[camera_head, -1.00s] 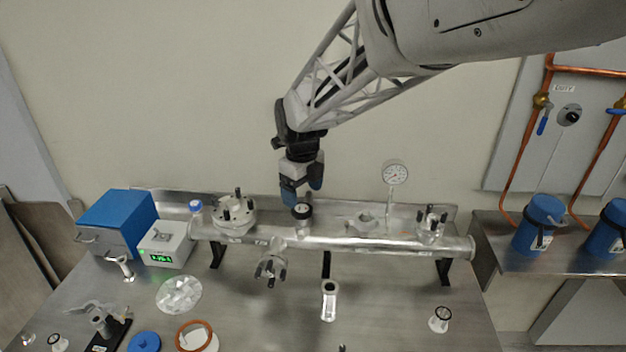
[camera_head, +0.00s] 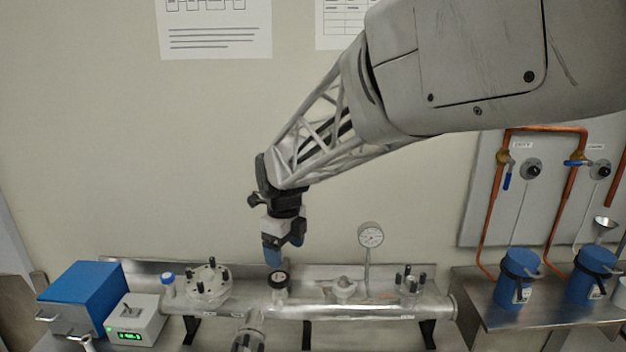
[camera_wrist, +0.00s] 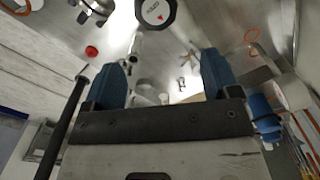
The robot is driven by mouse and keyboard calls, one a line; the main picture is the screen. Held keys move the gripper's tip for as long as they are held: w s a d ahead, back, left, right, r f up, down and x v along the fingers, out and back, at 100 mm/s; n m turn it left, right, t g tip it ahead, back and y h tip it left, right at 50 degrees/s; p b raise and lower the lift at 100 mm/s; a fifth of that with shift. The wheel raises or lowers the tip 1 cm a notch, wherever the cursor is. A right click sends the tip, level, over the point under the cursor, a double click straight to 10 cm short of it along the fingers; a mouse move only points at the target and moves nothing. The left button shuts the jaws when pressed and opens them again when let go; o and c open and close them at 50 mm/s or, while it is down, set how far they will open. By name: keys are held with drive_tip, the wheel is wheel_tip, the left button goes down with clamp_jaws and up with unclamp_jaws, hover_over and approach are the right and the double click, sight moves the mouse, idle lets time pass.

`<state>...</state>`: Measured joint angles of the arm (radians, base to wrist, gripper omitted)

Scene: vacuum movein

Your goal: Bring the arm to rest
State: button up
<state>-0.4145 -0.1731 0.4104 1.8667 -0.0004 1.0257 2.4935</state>
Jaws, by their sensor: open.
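My gripper (camera_head: 285,252) hangs from my arm over the steel tube (camera_head: 330,311), in front of the wall, with its blue fingertips pointing down. In the head view it is just above a black-topped fitting (camera_head: 279,280) on the tube; I cannot tell the gap. In the wrist view my gripper (camera_wrist: 165,82) shows two blue fingers spread apart with nothing between them.
The tube carries a flanged port (camera_head: 209,284), a dial gauge (camera_head: 370,235) and a studded port (camera_head: 411,285). A blue box (camera_head: 82,297) and a white display unit (camera_head: 135,318) stand at left. Blue flasks (camera_head: 517,280) stand on the right shelf by copper pipes (camera_head: 490,205).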

drive_tip(key=s+d+r+n, duration=0.3)
drive_tip(key=s+d+n, duration=0.35)
drive_tip(key=d, duration=0.35)
drive_tip(key=s+d+n+t, duration=0.1)
drive_tip(key=s+d+n, duration=0.7)
drive_tip(key=s, duration=0.3)
drive_tip(key=s+d+f+n+t, duration=0.1)
drive_tip(key=s+d+n, duration=0.7)
drive_tip(key=s, duration=0.3)
drive_tip(key=shift+n, duration=0.55)
drive_tip(key=shift+f, duration=0.1)
